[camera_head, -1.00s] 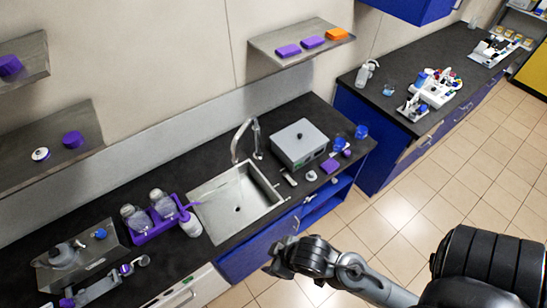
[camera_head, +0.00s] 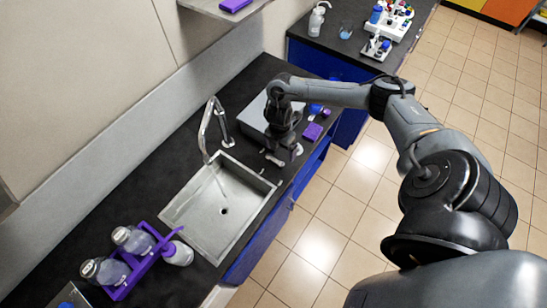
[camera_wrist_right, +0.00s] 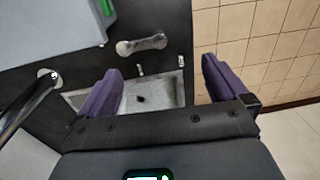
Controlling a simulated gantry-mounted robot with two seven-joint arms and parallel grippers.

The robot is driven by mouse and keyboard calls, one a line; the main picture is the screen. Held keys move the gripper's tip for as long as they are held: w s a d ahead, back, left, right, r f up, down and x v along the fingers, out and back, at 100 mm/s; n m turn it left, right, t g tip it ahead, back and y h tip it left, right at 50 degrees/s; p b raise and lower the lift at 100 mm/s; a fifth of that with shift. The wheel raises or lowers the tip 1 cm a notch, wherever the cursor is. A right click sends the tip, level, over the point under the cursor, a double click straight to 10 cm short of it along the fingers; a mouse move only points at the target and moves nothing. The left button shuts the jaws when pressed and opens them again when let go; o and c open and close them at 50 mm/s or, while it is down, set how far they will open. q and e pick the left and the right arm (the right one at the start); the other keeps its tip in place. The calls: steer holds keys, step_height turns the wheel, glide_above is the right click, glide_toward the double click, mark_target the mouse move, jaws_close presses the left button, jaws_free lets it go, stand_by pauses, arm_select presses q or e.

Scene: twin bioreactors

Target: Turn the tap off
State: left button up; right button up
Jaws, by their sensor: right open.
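The tap (camera_head: 206,128) is a curved chrome spout standing on the counter behind the sink. It also shows in the right wrist view (camera_wrist_right: 27,104), left of the fingers. My right gripper (camera_head: 284,158) points down over the counter, just right of the sink and apart from the tap. In the right wrist view its purple fingers (camera_wrist_right: 161,70) are spread and empty, with the sink (camera_wrist_right: 160,92) visible between them. My left gripper is out of view.
A grey box (camera_head: 254,117) stands behind my right gripper, partly hidden by the arm. A pale elongated object (camera_wrist_right: 142,44) lies on the counter ahead of the fingers. A purple rack (camera_head: 146,264) with bottles stands left of the sink. Tiled floor lies right of the counter.

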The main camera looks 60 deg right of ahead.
mark_target(275, 160)
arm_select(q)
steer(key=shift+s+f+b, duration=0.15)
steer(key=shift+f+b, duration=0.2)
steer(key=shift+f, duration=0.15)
arm_select(e)
steer(key=shift+t, duration=0.3)
steer(key=f, duration=0.3)
steer(key=w+f, duration=0.1)
steer(key=f, duration=0.2)
steer(key=w+f, duration=0.1)
steer(key=f, duration=0.2)
steer(key=shift+w+d+f, duration=0.15)
steer(key=shift+d, duration=0.05)
steer(key=c, duration=1.3)
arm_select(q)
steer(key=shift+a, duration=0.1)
